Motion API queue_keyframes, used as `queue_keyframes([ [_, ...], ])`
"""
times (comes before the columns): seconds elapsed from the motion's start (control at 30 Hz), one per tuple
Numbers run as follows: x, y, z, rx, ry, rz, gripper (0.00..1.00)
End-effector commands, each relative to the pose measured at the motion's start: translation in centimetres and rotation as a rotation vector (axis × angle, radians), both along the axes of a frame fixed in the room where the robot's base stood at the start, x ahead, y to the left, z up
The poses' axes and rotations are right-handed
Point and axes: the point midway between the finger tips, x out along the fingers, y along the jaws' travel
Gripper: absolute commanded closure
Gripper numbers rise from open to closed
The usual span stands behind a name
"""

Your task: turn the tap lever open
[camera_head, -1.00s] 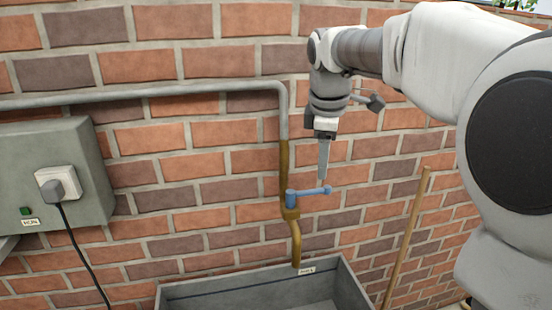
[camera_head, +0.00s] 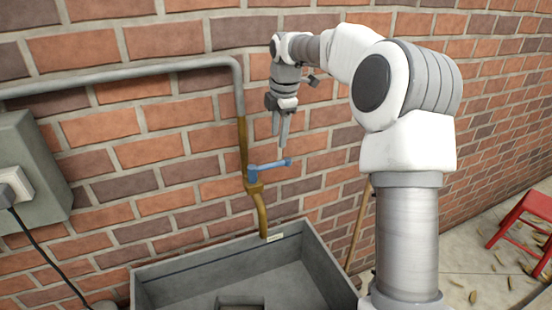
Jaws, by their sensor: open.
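The brass tap (camera_head: 256,190) hangs at the end of a pipe on the brick wall. Its blue lever (camera_head: 270,166) sticks out to the right and ends in a small knob. My gripper (camera_head: 280,145) points down just above the lever's knob end, with its two fingers apart and nothing seen between them. I cannot tell whether a fingertip touches the lever. No water shows at the spout.
A grey trough (camera_head: 190,272) stands below the tap. A grey box (camera_head: 32,190) with a plug and black cable is on the wall at left. A wooden pole (camera_head: 357,222) leans behind my arm. A red stool (camera_head: 522,225) stands at right on the leaf-strewn floor.

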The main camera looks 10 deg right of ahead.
Motion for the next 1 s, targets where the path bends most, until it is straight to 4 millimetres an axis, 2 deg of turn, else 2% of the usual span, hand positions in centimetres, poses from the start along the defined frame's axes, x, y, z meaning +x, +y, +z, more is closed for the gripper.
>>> queue_keyframes([
  [0.03, 0.1, 0.1, -1.2, 0.0, 0.005, 0.001, 0.48],
  [0.23, 1.0, 0.3, -5.4, 0.0, 0.005, 0.0, 0.48],
  [0.5, 1.7, 0.4, -9.0, 0.0, 0.002, -0.001, 0.48],
  [0.9, 1.9, 0.4, -9.7, -0.001, -0.001, -0.001, 0.48],
  [1.0, 1.9, 0.4, -9.7, -0.001, -0.001, -0.001, 0.66],
])
